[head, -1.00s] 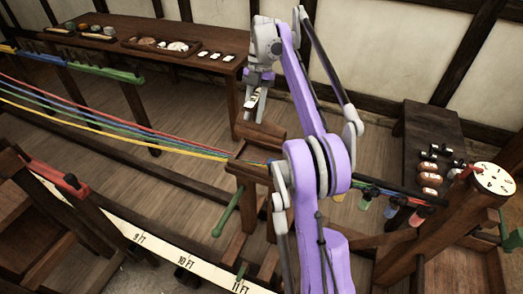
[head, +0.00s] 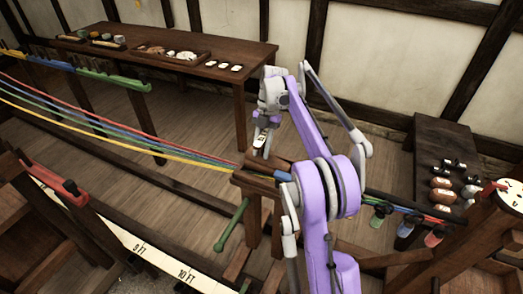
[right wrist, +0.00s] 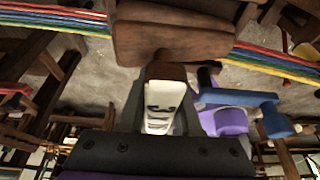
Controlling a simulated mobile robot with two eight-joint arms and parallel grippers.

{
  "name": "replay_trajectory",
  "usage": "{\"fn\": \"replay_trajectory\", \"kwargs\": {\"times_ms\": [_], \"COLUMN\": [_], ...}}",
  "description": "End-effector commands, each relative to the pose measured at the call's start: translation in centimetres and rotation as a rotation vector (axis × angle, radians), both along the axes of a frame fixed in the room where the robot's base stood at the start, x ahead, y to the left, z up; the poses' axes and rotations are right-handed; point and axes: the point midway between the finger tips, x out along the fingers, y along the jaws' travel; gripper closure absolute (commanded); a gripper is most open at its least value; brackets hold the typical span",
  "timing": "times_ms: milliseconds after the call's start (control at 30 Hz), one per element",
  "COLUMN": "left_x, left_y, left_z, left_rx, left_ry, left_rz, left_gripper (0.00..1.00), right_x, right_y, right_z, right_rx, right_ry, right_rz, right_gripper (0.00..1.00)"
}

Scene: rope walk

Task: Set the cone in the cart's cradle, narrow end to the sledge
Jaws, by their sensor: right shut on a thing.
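My right gripper (head: 264,148) points down over the wooden cart (head: 252,182) in the middle of the head view. It is shut on the cone's pale, marked grip, which shows between the fingers in the right wrist view (right wrist: 160,106). The brown wooden cone (right wrist: 172,40) fills the top middle of that view. In the head view the cone (head: 266,166) is at the cart's top, partly behind my arm. I cannot tell whether it touches the cradle, or which end is narrow. My left gripper is not in view.
Coloured strands (head: 130,128) run from the left to the cart and on to the right, close by the cone. A blue handle (right wrist: 242,104) stands beside the gripper. A green lever (head: 231,226) sticks out from the cart. A post with a white dial (head: 509,194) is at right.

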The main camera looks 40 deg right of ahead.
Motion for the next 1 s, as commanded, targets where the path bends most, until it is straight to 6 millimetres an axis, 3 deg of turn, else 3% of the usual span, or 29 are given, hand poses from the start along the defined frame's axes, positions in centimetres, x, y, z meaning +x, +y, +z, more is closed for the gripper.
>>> {"fn": "replay_trajectory", "kwargs": {"times_ms": [333, 367, 533, 833, 1000], "left_x": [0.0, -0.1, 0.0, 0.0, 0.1], "left_y": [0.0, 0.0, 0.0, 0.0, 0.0], "left_z": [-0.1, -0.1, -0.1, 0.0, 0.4], "left_rx": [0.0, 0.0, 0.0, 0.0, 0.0], "left_ry": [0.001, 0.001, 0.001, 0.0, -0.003], "left_rz": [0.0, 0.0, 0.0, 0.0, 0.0], "left_gripper": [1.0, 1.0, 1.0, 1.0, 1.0], "right_x": [0.0, 0.0, 0.0, 0.0, 0.4], "right_y": [0.0, 0.0, 0.0, 0.0, -0.6], "right_z": [-0.4, -0.5, -0.4, -0.2, 1.5], "right_rx": [0.0, 0.0, 0.0, 0.0, -0.001], "right_ry": [0.0, 0.0, 0.0, 0.0, -0.001], "right_rz": [0.0, 0.0, 0.0, 0.0, -0.001], "right_gripper": [1.0, 0.66, 0.38, 0.38, 0.38]}}
